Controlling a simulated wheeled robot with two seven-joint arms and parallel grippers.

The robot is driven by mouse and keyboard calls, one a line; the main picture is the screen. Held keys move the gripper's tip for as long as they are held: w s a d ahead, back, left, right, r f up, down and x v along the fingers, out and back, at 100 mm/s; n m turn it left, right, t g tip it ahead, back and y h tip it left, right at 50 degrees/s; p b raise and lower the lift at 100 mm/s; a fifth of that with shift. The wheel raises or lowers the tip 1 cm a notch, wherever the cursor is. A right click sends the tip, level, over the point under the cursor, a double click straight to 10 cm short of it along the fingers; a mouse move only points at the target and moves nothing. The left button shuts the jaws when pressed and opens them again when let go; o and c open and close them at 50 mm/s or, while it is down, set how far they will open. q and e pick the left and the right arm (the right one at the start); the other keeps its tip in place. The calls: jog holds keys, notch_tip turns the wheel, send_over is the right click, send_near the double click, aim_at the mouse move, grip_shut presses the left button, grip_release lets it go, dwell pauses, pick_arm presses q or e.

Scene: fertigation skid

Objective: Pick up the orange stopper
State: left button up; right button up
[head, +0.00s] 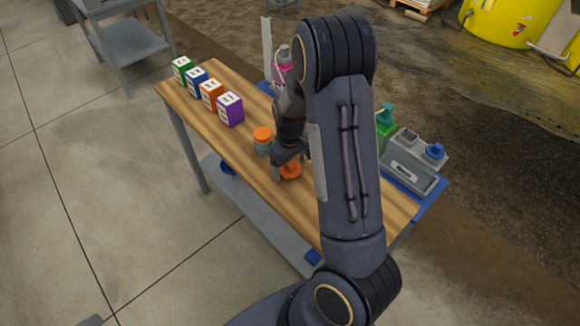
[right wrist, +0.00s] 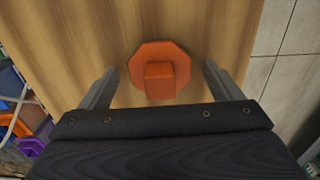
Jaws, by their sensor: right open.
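The orange stopper (head: 291,171) lies on the wooden table (head: 230,150), with an eight-sided base and a square grip block on top. In the right wrist view the stopper (right wrist: 158,72) sits between the two finger tips, with a gap of bare wood on each side. My right gripper (head: 289,163) is open, close above the stopper, one finger on either side; it also shows in the right wrist view (right wrist: 160,82). My right arm hides part of the table in the head view. My left gripper is not in view.
A grey container with an orange top (head: 263,140) stands just behind the gripper. Green, blue, orange and purple boxes (head: 230,109) line the far left of the table. A grey tray unit (head: 411,178) and a green bottle (head: 386,121) stand at the right.

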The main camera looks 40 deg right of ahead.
jog(key=shift+f, duration=0.15)
jog(key=c, duration=1.1)
jog(key=shift+o, duration=0.2)
